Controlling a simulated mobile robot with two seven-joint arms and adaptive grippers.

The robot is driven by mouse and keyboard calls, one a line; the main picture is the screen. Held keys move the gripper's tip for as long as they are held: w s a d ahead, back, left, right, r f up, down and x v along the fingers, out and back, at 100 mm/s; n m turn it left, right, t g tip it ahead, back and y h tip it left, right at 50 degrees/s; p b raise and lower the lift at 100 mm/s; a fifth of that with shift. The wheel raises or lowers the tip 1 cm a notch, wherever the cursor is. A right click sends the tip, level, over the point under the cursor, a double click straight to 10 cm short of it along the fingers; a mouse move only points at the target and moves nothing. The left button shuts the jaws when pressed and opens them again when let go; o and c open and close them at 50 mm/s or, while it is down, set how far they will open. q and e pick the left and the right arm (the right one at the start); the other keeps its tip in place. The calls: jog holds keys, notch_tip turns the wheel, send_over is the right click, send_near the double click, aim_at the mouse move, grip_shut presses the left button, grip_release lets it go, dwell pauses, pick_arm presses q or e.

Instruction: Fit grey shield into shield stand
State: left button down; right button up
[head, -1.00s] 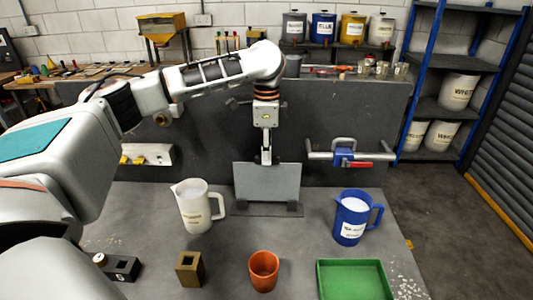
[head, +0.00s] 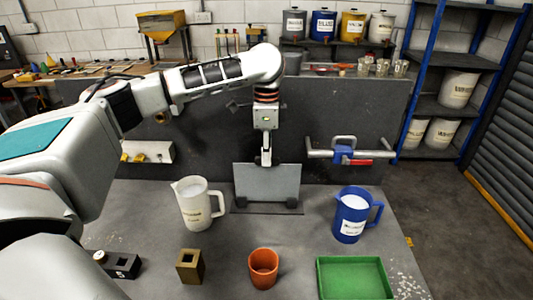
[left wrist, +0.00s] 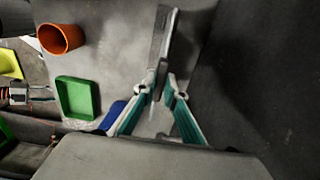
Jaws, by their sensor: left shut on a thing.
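The grey shield (head: 268,182) is a flat upright plate in the middle of the table. It stands at the shield stand (head: 267,208), a dark flat base with two dark clips at the shield's lower corners. Whether the bottom edge is fully seated, I cannot tell. My left gripper (head: 267,160) points down and is shut on the shield's top edge. In the left wrist view, the fingers (left wrist: 163,82) pinch the shield (left wrist: 160,35), seen nearly edge-on; the stand cannot be made out there. My right gripper is not in view.
A white jug (head: 195,205) stands left of the stand and a blue jug (head: 349,216) right. In front are a brown block (head: 190,266), an orange cup (head: 263,268) and a green tray (head: 352,278). A grey panel (head: 340,115) rises behind.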

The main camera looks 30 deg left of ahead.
pick_arm(q)
jog(key=shift+f, duration=1.25)
dwell(0.4)
jog(key=c, duration=2)
grip_release()
jog(key=o, duration=0.3)
jog(key=shift+r, duration=0.1)
jog(key=shift+r, duration=3.45)
